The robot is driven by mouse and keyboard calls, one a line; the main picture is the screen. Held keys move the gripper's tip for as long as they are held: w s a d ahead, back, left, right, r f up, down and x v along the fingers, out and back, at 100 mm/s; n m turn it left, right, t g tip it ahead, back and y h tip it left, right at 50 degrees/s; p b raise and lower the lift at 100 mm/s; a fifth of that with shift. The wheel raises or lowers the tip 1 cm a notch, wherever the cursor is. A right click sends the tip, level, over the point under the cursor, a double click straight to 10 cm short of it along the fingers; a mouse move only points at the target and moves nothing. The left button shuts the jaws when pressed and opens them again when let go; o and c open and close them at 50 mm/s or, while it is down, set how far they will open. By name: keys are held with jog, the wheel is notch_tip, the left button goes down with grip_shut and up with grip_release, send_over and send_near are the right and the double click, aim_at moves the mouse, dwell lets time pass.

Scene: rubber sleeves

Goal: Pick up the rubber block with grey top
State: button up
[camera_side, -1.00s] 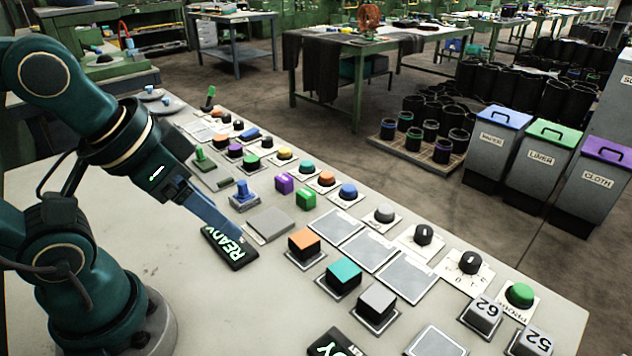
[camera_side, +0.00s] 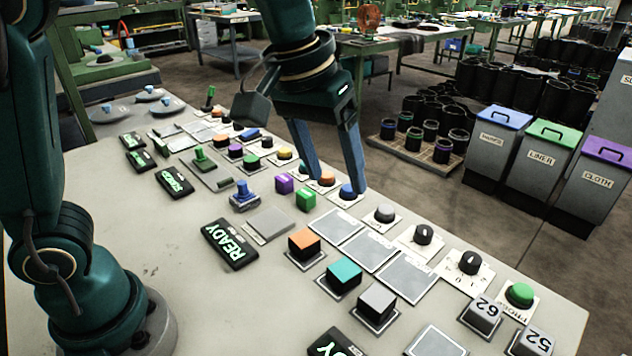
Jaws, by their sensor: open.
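The rubber block with grey top (camera_side: 377,299) has black sides and stands on its square pad near the front of the row of blocks. The block with teal top (camera_side: 344,274) and the block with orange top (camera_side: 304,242) stand in line behind it. My gripper (camera_side: 338,190) is open and empty, its two blue fingers pointing down beside the orange and blue round buttons. It is up and behind the grey-topped block, well apart from it. Whether the fingertips touch the buttons cannot be told.
Empty grey pads (camera_side: 407,279) lie right of the blocks. Round knobs such as a black one (camera_side: 423,235) and a green button (camera_side: 519,294) stand along the right edge. A black READY plate (camera_side: 230,244) lies at left. Numbered blocks (camera_side: 484,312) stand at front right.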

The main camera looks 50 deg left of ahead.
jog(key=w+d+f+m+g, duration=0.1)
jog(key=w+d+f+g, duration=0.15)
jog(key=d+f, duration=0.55)
send_over(378, 297)
jog(key=shift+m+g+y, duration=0.35)
jog(key=shift+m+y, duration=0.05)
notch_tip(378, 297, down, 6)
jog(key=shift+r, duration=0.2)
jog(key=shift+f, duration=2.2)
grip_shut()
jog(key=shift+r, duration=0.1)
